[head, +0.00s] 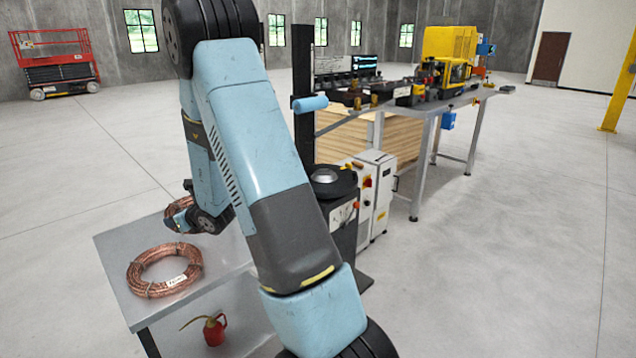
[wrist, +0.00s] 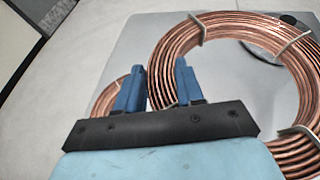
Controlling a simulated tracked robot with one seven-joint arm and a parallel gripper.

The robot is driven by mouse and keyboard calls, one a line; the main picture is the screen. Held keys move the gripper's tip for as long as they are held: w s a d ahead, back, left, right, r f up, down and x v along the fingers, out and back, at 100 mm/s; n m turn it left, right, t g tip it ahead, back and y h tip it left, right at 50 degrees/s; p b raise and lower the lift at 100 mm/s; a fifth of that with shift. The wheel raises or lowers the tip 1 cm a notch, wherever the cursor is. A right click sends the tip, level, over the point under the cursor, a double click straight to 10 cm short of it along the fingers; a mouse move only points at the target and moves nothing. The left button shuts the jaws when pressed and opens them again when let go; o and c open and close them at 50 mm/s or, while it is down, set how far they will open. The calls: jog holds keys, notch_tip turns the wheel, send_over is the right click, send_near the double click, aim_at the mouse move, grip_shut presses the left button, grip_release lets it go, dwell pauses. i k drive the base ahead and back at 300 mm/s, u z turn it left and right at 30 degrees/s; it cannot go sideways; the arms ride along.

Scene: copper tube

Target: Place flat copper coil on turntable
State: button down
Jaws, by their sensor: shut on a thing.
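A flat copper coil (wrist: 183,50) fills the upper right of the wrist view, its left rim between my gripper's blue fingers (wrist: 160,66). My gripper (head: 181,222) is shut on that rim. In the head view, part of a coil (head: 177,207) shows behind my gripper; the arm hides the rest. I cannot tell whether it is clear of the table. A second tied coil (head: 150,289) with a white tag lies flat on the grey metal table (head: 112,245). The turntable (head: 345,186), a dark round top with a silver hub, stands right of my arm.
A red oil can (head: 214,331) sits below the tabletop. A white control cabinet (head: 377,190) stands beside the turntable. A dark upright post (head: 303,95) with a blue roller (head: 310,103) rises behind it. A long workbench (head: 415,105) with machines stands farther back. Floor at right is clear.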

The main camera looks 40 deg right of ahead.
aim_at(324, 176)
jog(key=k, duration=0.55)
jog(key=z, duration=0.05)
jog(key=i, duration=0.5)
jog(key=z, duration=0.7)
jog(key=i, duration=0.8)
jog(key=u, duration=0.05)
